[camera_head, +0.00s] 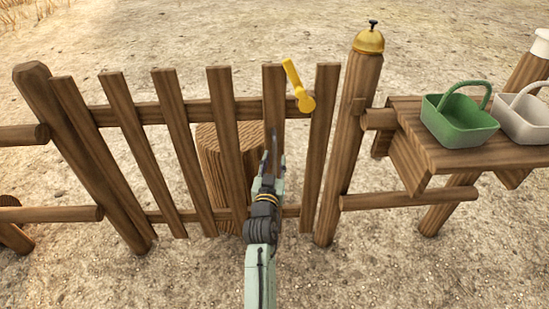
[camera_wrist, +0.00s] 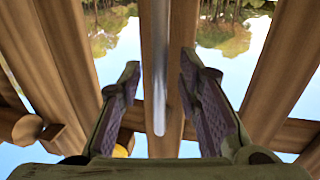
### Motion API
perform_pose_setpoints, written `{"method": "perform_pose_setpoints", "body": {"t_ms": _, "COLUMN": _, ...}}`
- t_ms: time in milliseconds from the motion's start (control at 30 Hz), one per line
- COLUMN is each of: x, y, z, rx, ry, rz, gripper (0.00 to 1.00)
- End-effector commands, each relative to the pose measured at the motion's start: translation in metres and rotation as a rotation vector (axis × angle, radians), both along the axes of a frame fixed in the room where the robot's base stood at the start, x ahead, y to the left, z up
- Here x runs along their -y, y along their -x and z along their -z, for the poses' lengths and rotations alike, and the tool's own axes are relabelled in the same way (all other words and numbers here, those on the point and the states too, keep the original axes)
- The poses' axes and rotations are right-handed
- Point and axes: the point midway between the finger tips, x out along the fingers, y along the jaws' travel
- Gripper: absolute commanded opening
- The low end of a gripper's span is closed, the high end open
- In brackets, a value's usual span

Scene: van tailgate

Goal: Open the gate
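The wooden gate (camera_head: 225,150) of upright pickets stands in line between the left post (camera_head: 85,155) and the right post (camera_head: 350,150), and looks closed. A yellow latch lever (camera_head: 296,84) sits near its upper right, pointing up and slightly left. A bit of yellow (camera_wrist: 121,151) shows low in the wrist view, partly hidden by a finger. My gripper (camera_head: 271,165) is in front of the right-hand pickets, below the lever. In the wrist view my gripper (camera_wrist: 160,100) is open, with a grey metal bar (camera_wrist: 159,70) between its fingers in the picture, touching neither visibly.
A tree stump (camera_head: 208,165) stands behind the gate. A brass bell (camera_head: 369,40) tops the right post. A wooden shelf (camera_head: 420,155) at right bears a green basket (camera_head: 460,125) and a white basket (camera_head: 522,120). Fence rails (camera_head: 50,214) run left. Ground in front is bare.

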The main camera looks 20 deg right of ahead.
Motion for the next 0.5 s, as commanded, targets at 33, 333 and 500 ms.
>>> {"method": "perform_pose_setpoints", "body": {"t_ms": 33, "x": 0.0026, "y": -0.0045, "z": -0.0008, "rx": 0.0, "ry": 0.0, "rz": 0.0, "gripper": 0.31}}
{"method": "perform_pose_setpoints", "body": {"t_ms": 333, "x": 0.0058, "y": -0.0113, "z": 0.0001, "rx": 0.0, "ry": -0.001, "rz": 0.0, "gripper": 0.31}}
{"method": "perform_pose_setpoints", "body": {"t_ms": 500, "x": 0.0057, "y": -0.0111, "z": 0.0, "rx": 0.0, "ry": 0.0, "rz": 0.0, "gripper": 0.27}}
